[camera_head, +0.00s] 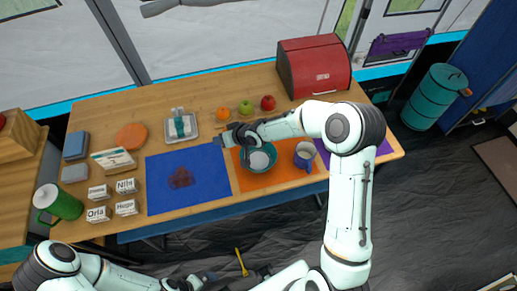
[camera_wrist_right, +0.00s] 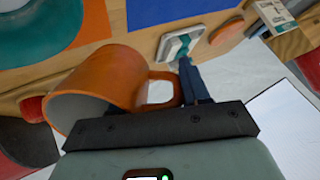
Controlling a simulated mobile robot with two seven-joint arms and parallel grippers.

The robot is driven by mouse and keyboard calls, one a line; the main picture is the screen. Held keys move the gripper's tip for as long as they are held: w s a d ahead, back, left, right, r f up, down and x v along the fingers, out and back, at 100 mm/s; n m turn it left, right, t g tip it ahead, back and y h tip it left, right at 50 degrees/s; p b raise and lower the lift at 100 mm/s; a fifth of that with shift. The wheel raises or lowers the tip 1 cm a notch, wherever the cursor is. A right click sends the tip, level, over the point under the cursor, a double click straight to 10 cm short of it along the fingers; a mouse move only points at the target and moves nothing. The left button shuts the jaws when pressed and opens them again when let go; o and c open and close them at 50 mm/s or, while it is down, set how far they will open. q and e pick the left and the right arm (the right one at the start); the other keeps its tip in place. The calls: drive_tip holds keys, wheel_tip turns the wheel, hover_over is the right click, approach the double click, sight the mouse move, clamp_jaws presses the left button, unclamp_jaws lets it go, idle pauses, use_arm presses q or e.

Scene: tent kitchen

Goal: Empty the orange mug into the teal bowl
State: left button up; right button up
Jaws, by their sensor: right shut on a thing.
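The orange mug (camera_wrist_right: 118,78) is in the right wrist view, its open mouth facing lower left; I cannot make out any contents. My right gripper (camera_wrist_right: 188,88) is shut on its handle. In the head view my right gripper (camera_head: 224,141) is at the upper left of the teal bowl (camera_head: 273,165), and the mug is largely hidden there. The bowl sits on the orange mat (camera_head: 246,183), with a pale grey inside. It also shows at the upper left of the wrist view (camera_wrist_right: 72,28). My left gripper (camera_head: 203,279) is low in front of the table; its jaws are unclear.
A grey-blue mug (camera_head: 305,155) stands right of the bowl. A blue mat (camera_head: 215,180) lies to the left. Behind are an orange fruit (camera_head: 222,113), a green apple (camera_head: 246,107), a red apple (camera_head: 268,103) and a red bread box (camera_head: 315,68). A tray (camera_head: 181,128) stands back left.

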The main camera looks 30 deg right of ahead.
drive_tip(key=shift+w+a+f+g+h, duration=0.25)
drive_tip(key=shift+w+f+g+h, duration=0.2)
drive_tip(key=shift+g, duration=0.25)
drive_tip(key=w+f+g+h+p, duration=0.1)
drive_tip(key=f, duration=0.1)
drive_tip(key=w+a+f+g+p, duration=0.1)
drive_tip(key=f+g+p, duration=0.1)
drive_tip(key=f, duration=0.1)
drive_tip(key=w+f+g+h+p, duration=0.1)
drive_tip(key=f+g, duration=0.1)
drive_tip(key=shift+w+a+f+h, duration=0.2)
drive_tip(key=shift+a+h, duration=0.15)
drive_tip(key=shift+a, duration=0.05)
drive_tip(key=shift+a+g, duration=0.1)
drive_tip(key=shift+g, duration=0.3)
use_arm(q)
drive_tip(key=w+r, duration=0.6)
drive_tip(key=shift+r+t, duration=0.2)
drive_tip(key=shift+t, duration=0.2)
use_arm(e)
drive_tip(key=shift+w+f+g+h, duration=0.25)
drive_tip(key=shift+w+g+h, duration=0.1)
drive_tip(key=shift+g+h, duration=0.05)
use_arm(q)
drive_tip(key=shift+w, duration=0.1)
